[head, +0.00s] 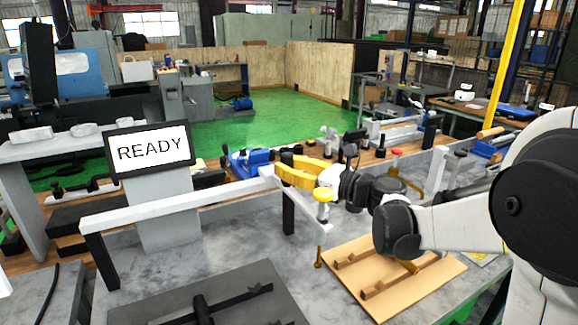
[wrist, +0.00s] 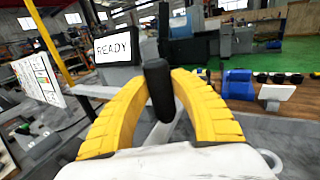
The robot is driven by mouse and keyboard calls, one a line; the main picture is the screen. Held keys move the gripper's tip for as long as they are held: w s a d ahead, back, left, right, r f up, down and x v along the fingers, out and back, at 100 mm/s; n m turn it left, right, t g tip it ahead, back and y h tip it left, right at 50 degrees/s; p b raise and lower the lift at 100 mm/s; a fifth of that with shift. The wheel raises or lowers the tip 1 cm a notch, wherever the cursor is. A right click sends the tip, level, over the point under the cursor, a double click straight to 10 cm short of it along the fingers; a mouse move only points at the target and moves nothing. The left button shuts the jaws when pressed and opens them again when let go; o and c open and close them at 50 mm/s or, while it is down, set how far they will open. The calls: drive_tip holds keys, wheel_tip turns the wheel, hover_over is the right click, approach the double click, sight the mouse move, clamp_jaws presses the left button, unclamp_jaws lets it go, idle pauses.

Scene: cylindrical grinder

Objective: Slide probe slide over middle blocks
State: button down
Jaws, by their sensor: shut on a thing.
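My gripper (head: 285,165) has curved yellow fingers and reaches left from the arm, near the right end of a white rail (head: 180,204) on black posts. In the wrist view my gripper (wrist: 160,78) is shut on an upright dark rounded handle (wrist: 160,92), apparently the probe slide's. A pale bar shows below the handle, partly behind the fingers. In the head view the fingers hide most of the handle. I cannot tell which parts are the middle blocks; a blue block-like fixture (head: 248,160) stands just beyond the rail's right end.
A screen reading READY (head: 150,149) stands behind the rail. A dark plate (head: 220,295) lies in front. A wooden board (head: 420,285) with small bars lies under my arm.

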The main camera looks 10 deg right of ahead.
drive_tip(key=s+a+p, duration=0.1)
drive_tip(key=s+a, duration=0.2)
drive_tip(key=a, duration=1)
drive_tip(key=s+a+p, duration=0.1)
drive_tip(key=s+a, duration=0.3)
drive_tip(key=a, duration=0.9)
drive_tip(key=shift+s+a, duration=0.1)
drive_tip(key=c, duration=1.1)
unclamp_jaws()
drive_tip(key=v, duration=1.2)
